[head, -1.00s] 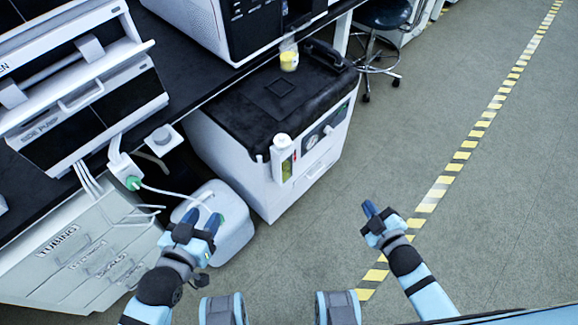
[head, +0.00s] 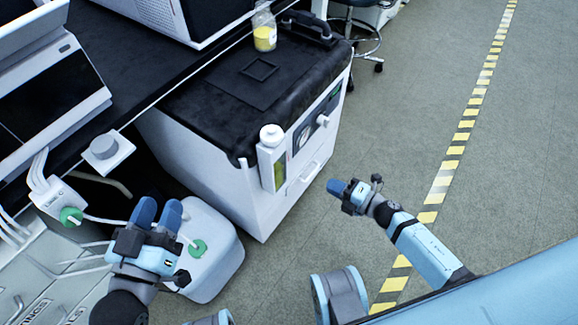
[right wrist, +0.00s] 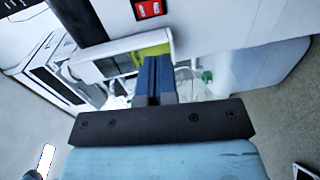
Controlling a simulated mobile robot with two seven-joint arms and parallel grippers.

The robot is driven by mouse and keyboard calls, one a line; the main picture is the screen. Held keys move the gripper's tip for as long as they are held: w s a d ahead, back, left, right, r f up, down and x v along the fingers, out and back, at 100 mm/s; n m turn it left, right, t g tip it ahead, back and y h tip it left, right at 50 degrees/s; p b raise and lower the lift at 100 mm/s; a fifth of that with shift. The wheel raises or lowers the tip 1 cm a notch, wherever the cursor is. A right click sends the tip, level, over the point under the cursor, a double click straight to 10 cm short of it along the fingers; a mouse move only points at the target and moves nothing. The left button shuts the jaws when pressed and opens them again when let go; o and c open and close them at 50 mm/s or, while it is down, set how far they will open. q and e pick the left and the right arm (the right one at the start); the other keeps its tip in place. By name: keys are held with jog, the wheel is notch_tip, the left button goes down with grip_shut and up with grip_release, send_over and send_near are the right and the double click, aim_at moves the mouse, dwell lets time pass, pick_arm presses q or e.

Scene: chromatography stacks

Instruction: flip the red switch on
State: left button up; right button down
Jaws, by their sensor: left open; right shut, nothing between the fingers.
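The red switch (right wrist: 149,9) shows at the top of the right wrist view, set in the white side of a cabinet. I cannot tell which way it is set. In the head view the switch does not show; the white cabinet with the black top (head: 222,150) stands in the middle. My right gripper (head: 338,188) is shut and empty, in front of and apart from the cabinet's front. Its blue fingers (right wrist: 154,78) point toward the cabinet in the right wrist view, below the switch. My left gripper (head: 157,214) is open and empty, above the white jug.
A bottle with yellow contents (head: 264,28) stands on the cabinet's back. A holder with a white-capped bottle (head: 271,155) hangs on its front corner. The white jug (head: 218,255) with a green cap stands left of it.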

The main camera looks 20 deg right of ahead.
jog(key=shift+r, duration=0.1)
pick_arm(q)
jog(key=d+r+h+b, duration=0.1)
jog(key=b, duration=0.2)
jog(key=shift+s+d+r+t, duration=0.1)
jog(key=shift+s+r+t, duration=0.05)
jog(key=shift+t, duration=0.25)
pick_arm(e)
jog(key=x, duration=1.4)
